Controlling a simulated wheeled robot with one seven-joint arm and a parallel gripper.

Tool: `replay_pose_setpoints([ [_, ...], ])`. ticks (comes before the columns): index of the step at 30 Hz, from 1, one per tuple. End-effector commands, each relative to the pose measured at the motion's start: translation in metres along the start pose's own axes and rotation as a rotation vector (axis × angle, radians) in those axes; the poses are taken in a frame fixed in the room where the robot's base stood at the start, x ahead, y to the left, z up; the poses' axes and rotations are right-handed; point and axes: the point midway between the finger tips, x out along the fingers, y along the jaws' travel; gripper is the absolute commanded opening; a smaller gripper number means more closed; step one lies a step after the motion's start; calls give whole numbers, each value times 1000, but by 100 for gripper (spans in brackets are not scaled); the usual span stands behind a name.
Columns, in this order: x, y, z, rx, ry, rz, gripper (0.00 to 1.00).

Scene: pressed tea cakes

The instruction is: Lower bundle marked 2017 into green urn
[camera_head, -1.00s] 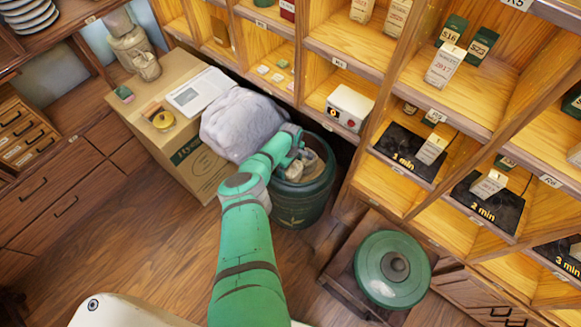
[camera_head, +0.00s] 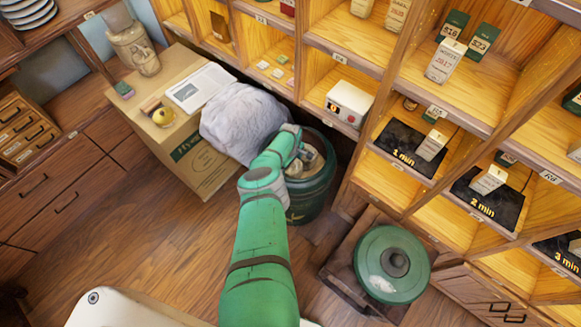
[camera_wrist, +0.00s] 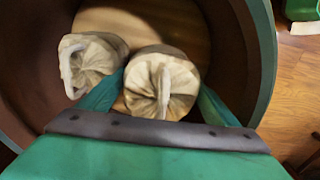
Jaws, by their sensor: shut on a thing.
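The green urn (camera_head: 312,200) stands open on the floor beside the cardboard box; its dark inner wall (camera_wrist: 235,50) fills much of the wrist view. My gripper (camera_wrist: 160,100) reaches into the urn mouth, its two green fingers shut on a pale cloth bundle (camera_wrist: 178,72) with a tied loop on top. A second, similar bundle (camera_wrist: 88,65) is in the urn to the left, close beside the held one. No 2017 mark is readable on either bundle. I cannot tell whether the held bundle touches the urn floor.
The urn's green lid (camera_head: 375,283) lies on a low wooden stand to the right. A grey lumpy sack (camera_head: 240,122) sits on the cardboard box (camera_head: 150,130), close to my arm. Shelves with upright packets, including one marked 2017 (camera_head: 445,62), rise at the right.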

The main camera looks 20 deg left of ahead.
Motion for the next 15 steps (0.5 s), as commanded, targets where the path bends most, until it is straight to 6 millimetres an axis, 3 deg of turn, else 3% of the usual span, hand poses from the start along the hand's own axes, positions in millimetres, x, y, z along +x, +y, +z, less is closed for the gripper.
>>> replay_pose_setpoints([
  [10,-1,1,0,0,0,1,43],
  [11,-1,0,0,0,0,1,86],
  [13,-1,0,0,0,0,1,100],
  [15,0,0,0,0,0,1,100],
])
